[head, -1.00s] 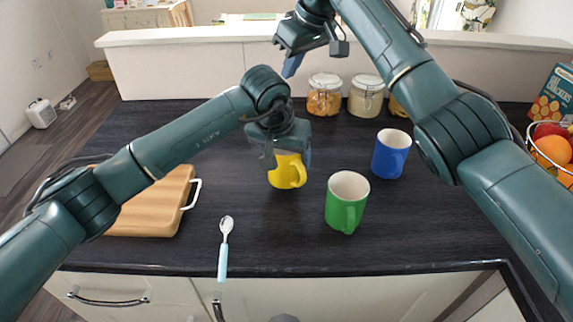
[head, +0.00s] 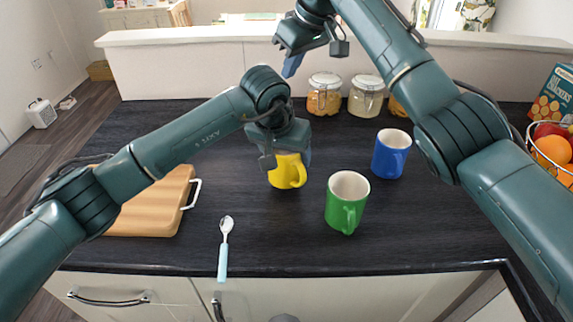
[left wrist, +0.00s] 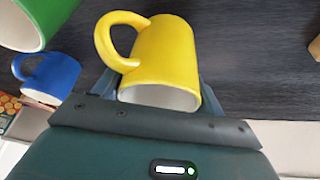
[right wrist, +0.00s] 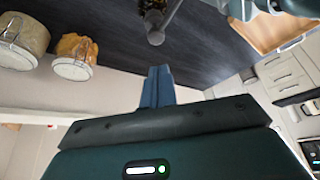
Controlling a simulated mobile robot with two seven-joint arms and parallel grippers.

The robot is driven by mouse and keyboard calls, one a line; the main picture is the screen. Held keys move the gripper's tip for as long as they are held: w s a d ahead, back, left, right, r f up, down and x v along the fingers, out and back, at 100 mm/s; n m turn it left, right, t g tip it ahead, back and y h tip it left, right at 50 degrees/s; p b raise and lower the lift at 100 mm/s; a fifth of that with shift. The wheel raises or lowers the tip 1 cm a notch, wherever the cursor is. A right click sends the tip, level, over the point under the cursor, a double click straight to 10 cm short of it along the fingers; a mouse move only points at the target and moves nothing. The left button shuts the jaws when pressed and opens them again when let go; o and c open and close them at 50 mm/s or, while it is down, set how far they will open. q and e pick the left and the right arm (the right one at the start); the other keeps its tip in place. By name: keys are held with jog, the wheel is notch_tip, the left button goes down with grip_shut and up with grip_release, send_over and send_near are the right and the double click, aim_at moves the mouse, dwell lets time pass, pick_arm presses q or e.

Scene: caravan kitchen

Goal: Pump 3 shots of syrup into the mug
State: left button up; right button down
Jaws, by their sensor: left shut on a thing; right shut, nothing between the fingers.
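The yellow mug (head: 287,174) stands upright on the dark counter, or very near it, with my left gripper (head: 288,158) shut on it from behind. In the left wrist view the mug (left wrist: 172,52) sits between the fingers, handle to the left. My right gripper (head: 291,66) is shut and empty, raised above the back of the counter, fingers down. In the right wrist view a grey pump head (right wrist: 156,36) on a dark brown bottle (right wrist: 152,7) shows beyond the closed fingertips (right wrist: 157,75), apart from them. The bottle is hidden in the head view.
A green mug (head: 346,203) and a blue mug (head: 390,155) stand to the right. A spoon (head: 224,250) lies in front; a cutting board (head: 150,215) lies left. Jars (head: 325,96) stand at the back, a fruit basket (head: 553,152) at the right.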

dwell(0.3)
jog(key=shift+f, duration=1.35)
jog(key=shift+f, duration=0.15)
jog(key=shift+f, duration=2.1)
jog(key=shift+r, duration=3.65)
